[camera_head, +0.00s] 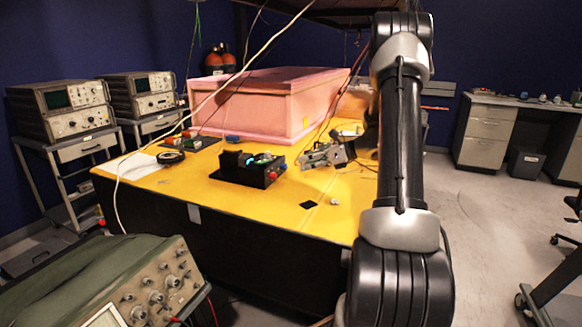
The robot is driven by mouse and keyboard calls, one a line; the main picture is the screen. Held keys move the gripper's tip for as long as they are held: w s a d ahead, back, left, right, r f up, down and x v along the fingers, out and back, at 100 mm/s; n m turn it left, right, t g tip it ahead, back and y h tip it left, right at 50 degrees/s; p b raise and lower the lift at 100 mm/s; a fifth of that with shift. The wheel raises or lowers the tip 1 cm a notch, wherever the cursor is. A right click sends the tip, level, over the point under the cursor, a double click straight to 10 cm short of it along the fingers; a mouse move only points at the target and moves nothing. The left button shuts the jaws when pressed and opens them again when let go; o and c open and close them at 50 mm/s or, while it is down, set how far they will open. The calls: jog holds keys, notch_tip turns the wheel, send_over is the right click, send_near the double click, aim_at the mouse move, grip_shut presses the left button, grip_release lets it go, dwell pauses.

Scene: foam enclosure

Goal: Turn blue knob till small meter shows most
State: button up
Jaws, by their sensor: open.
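A small black device box (248,169) sits on the yellow tabletop, with a lit cyan-green patch on top and a red knob (272,175) at its right end. Small blue spots show near that end, but I cannot tell whether one is the blue knob. A small dark meter-like disc (170,157) lies on a white sheet to the left; its reading is too small to make out. My gripper (305,160) is open, just right of the box and apart from it, with its fingers pointing left.
The yellow table (230,205) also holds a large pink foam box (270,105) behind the device. A small blue item (232,139) lies in front of the foam. A thin white cable (205,100) crosses the view. An oscilloscope (125,285) stands at front left.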

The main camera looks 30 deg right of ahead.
aim_at(284, 167)
jog(key=x, duration=0.7)
jog(key=shift+a, duration=0.1)
grip_shut()
